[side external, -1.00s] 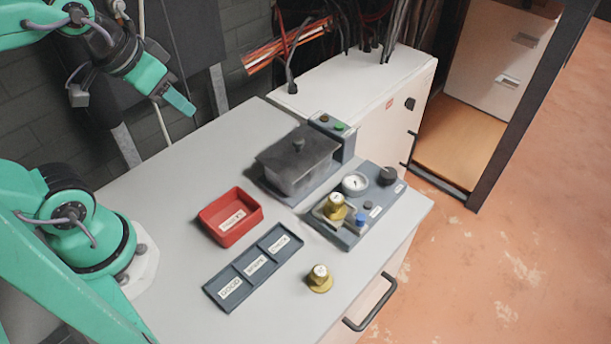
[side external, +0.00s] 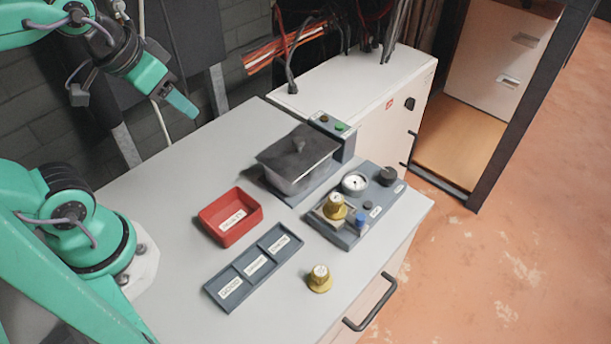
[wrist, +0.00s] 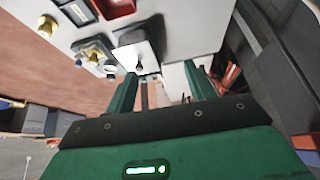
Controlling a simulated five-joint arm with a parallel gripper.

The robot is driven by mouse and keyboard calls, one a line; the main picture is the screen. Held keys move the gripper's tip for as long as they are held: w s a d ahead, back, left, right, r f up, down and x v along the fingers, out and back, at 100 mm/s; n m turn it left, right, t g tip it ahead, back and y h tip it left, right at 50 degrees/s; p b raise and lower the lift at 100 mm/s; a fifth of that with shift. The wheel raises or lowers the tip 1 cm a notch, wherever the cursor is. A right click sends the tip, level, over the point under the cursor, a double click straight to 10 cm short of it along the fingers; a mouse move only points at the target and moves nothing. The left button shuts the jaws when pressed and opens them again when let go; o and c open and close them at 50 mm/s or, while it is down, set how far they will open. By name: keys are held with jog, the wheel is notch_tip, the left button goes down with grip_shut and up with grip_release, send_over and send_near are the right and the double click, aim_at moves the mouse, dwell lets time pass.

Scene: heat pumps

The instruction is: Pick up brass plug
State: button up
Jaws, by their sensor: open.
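Two brass plugs with pale tops show in the side external view. One brass plug (side external: 319,279) stands alone on the bench (side external: 180,195) near its front edge. The other brass plug (side external: 335,207) sits on the grey gauge panel (side external: 376,205). In the wrist view the loose plug (wrist: 47,26) is at the upper left and the panel plug (wrist: 93,54) is below and right of it. My gripper (side external: 190,108) is high at the upper left, well away from both plugs. In the wrist view its green fingers (wrist: 160,88) are spread apart with nothing between them.
A red tray (side external: 254,213) and a dark labelled three-compartment tray (side external: 250,281) lie on the bench left of the loose plug. A dark-lidded box (side external: 305,165) stands behind, beside a button unit (side external: 343,140). Bare bench surrounds the loose plug.

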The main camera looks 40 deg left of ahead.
jog(key=m, duration=0.1)
jog(key=m+g, duration=0.6)
jog(key=m, duration=2.2)
send_over(336, 198)
jog(key=f, duration=1.1)
jog(key=shift+s+a, duration=0.15)
jog(key=shift+a, duration=0.1)
jog(key=shift+d+f+m, duration=0.25)
jog(key=shift+d+m, duration=0.1)
jog(key=shift+m, duration=0.05)
jog(key=shift+f, duration=1.3)
jog(key=shift+f, duration=0.1)
jog(key=shift+a+f, duration=0.1)
jog(key=shift+f, duration=2.4)
